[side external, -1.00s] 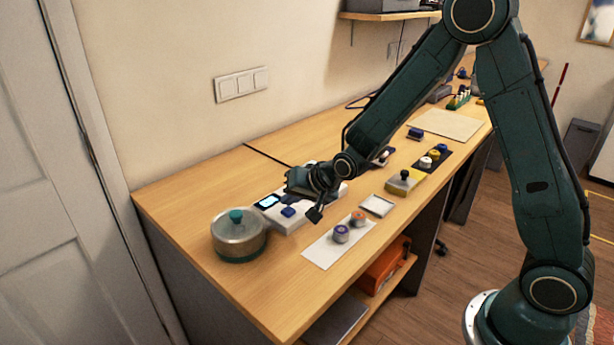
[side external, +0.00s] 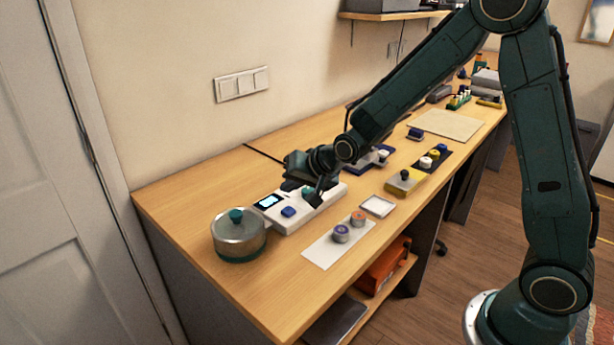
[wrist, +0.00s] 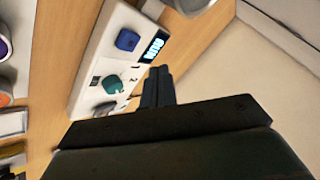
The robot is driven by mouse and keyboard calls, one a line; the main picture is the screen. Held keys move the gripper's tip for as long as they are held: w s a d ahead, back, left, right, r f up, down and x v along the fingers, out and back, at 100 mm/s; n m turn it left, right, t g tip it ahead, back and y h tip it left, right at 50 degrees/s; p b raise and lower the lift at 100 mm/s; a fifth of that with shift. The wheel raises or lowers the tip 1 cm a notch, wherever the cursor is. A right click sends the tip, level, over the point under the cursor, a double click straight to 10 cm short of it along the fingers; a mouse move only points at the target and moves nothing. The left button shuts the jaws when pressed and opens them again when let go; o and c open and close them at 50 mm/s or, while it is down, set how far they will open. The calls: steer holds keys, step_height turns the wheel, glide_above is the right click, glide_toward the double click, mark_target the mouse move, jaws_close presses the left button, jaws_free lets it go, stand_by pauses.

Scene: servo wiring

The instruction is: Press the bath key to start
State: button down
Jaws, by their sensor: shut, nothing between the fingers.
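A white control box (side external: 325,203) lies on the bench with a lit display (side external: 269,201) and a blue key (side external: 288,212). In the wrist view the display (wrist: 152,47) shows bright characters, the blue key (wrist: 127,40) is beside it, and a green key (wrist: 113,82) and a dark grey key (wrist: 106,107) are farther along. No label tells me which one is the bath key. My gripper (side external: 318,198) is shut and empty, over the box near the green key; its fingertips (wrist: 160,74) appear beside the box's edge in the wrist view. I cannot tell whether it touches anything.
A lidded metal pot (side external: 239,237) stands left of the box. A white mat (side external: 322,252) with two round capped pieces lies in front, next to a small white tray (side external: 377,206). A yellow block (side external: 404,183) is farther right.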

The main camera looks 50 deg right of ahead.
steer(key=shift+r, duration=0.8)
steer(key=s+d+r+n+g, duration=0.15)
steer(key=s+r+n, duration=0.25)
steer(key=s+r, duration=0.8)
steer(key=s+n+g+h, duration=0.1)
steer(key=s+n+g, duration=0.1)
steer(key=s, duration=1.8)
steer(key=shift+d+r+n, duration=0.35)
steer(key=shift+d+n, duration=0.1)
steer(key=shift+n, duration=0.45)
stand_by(3.1)
